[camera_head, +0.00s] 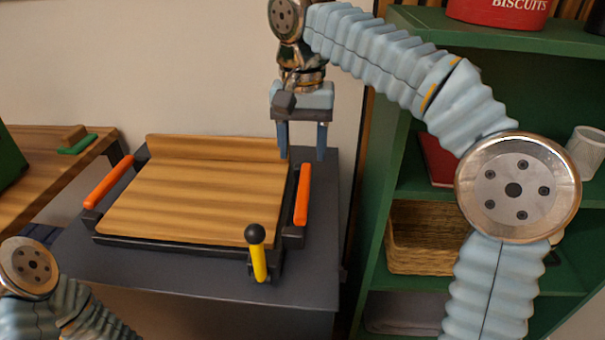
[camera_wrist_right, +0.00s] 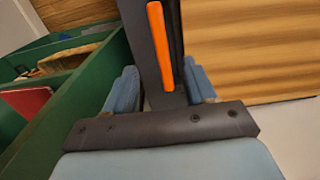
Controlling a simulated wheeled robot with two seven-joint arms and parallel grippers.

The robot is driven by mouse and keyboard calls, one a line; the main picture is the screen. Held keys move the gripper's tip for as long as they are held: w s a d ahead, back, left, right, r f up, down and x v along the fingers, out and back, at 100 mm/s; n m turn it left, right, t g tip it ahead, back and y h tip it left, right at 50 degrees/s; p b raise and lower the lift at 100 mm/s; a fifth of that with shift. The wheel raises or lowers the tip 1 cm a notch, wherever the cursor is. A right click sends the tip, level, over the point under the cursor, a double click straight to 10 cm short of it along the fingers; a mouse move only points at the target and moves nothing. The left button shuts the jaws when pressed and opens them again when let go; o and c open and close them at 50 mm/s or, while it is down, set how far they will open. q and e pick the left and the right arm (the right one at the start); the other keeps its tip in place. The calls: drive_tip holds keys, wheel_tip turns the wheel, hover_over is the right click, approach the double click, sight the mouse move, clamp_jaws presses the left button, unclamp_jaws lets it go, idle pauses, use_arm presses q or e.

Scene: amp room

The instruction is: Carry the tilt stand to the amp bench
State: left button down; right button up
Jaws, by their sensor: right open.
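The tilt stand (camera_head: 205,197) has a striped wooden top, a dark frame and an orange handle on each side. It sits on a dark grey cabinet top (camera_head: 190,268). A yellow lever with a black knob (camera_head: 258,262) stands at its front right. My right gripper (camera_head: 304,155) is open, pointing down behind the stand's right orange handle (camera_head: 302,193). In the right wrist view that handle (camera_wrist_right: 160,48) lies ahead, between the two blue fingers (camera_wrist_right: 165,85), with no clear contact. Only my left arm shows at the lower left; its gripper is out of view.
A wooden bench (camera_head: 45,165) at the left holds a green item with a wooden block (camera_head: 75,140). A green shelf (camera_head: 545,90) at the right carries a red biscuit tin (camera_head: 500,12), a wicker basket (camera_head: 425,238) and a white cup (camera_head: 587,150). A wall stands behind.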

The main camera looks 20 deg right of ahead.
sight(303, 198)
wheel_tip(303, 198, down, 12)
drive_tip(key=b, duration=0.2)
drive_tip(key=shift+f+b, duration=0.2)
drive_tip(key=shift+b, duration=0.1)
clamp_jaws()
idle(1.3)
